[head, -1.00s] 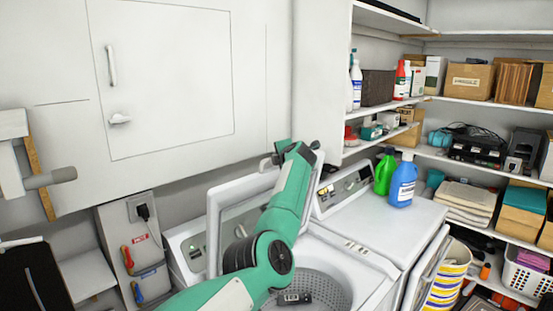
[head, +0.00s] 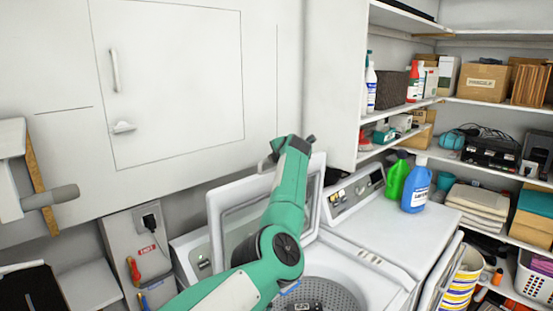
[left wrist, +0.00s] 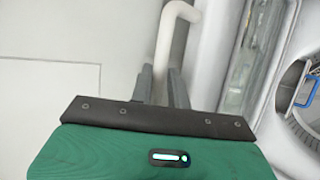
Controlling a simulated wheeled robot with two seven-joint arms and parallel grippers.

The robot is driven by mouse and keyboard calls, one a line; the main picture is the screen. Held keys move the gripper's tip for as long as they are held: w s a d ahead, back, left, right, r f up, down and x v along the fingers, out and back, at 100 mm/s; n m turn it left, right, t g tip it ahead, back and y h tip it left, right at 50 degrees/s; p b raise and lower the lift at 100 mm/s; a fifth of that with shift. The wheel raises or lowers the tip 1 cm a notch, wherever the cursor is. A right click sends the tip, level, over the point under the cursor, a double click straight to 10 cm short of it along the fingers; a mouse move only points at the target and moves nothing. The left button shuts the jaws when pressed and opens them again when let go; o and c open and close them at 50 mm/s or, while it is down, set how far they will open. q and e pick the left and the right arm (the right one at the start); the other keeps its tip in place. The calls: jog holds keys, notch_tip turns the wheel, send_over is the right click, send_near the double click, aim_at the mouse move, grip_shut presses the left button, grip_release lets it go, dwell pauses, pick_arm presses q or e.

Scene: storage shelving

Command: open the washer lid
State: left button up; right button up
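The washer lid (head: 215,216) stands raised at the back of the washer, leaning up near the control panel, with the drum (head: 338,291) uncovered below it. My left arm crosses in front of the lid and hides much of it. My left gripper (head: 279,150) is at the lid's upper edge in the head view. In the left wrist view its two fingers (left wrist: 160,86) stand apart, with a white bent bar (left wrist: 166,45) between or just beyond them; I cannot tell which. The lid's framed panel (left wrist: 248,65) shows to their right. My right gripper is not in view.
A second white machine (head: 385,225) stands at the right, with a green bottle (head: 397,180) and a blue bottle (head: 416,189) on top. White cabinets (head: 180,80) hang above and behind. Stocked shelves (head: 482,103) fill the right side. A dark object lies in the drum.

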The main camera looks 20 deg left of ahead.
pick_arm(q)
jog(key=shift+f, duration=0.1)
jog(key=shift+b+v, duration=4.1)
jog(key=shift+v, duration=2.75)
